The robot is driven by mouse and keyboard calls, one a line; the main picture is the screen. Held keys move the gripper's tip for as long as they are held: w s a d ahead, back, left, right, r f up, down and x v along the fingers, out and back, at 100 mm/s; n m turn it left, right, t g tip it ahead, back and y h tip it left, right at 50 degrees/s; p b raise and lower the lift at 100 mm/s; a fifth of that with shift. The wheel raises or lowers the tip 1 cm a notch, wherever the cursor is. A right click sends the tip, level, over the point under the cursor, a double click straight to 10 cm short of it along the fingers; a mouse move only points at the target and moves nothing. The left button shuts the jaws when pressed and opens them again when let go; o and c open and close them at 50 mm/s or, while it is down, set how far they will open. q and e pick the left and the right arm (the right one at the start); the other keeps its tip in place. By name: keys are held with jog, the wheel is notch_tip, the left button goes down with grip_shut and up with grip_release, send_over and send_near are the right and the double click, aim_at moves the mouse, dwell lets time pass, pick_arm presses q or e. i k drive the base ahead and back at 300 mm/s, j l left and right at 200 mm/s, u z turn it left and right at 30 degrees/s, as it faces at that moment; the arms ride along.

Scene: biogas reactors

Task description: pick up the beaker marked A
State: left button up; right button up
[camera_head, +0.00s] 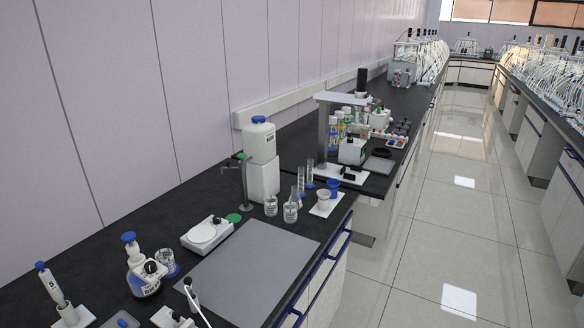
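Two small clear glass beakers stand close together on the dark bench, right of the white jug: one beaker (271,206) to the left and one beaker (290,213) a little nearer and to the right. Both seem to carry pale labels, but the letters are too small to read, so I cannot tell which is marked A. Another glass vessel (168,263) stands farther left, beside the blue-capped bottle; no letter is readable on it. Neither of my grippers is in the picture.
A grey mat (250,268) lies bare in front of the beakers. A white balance (207,234), a blue-capped bottle (142,272) and a white jug (259,142) stand around it. Glass cylinders (310,172) and a white tray with cups (326,205) are close behind. The floor aisle (420,240) is clear.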

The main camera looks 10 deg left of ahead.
aim_at(164, 257)
jog(key=u, duration=1.3)
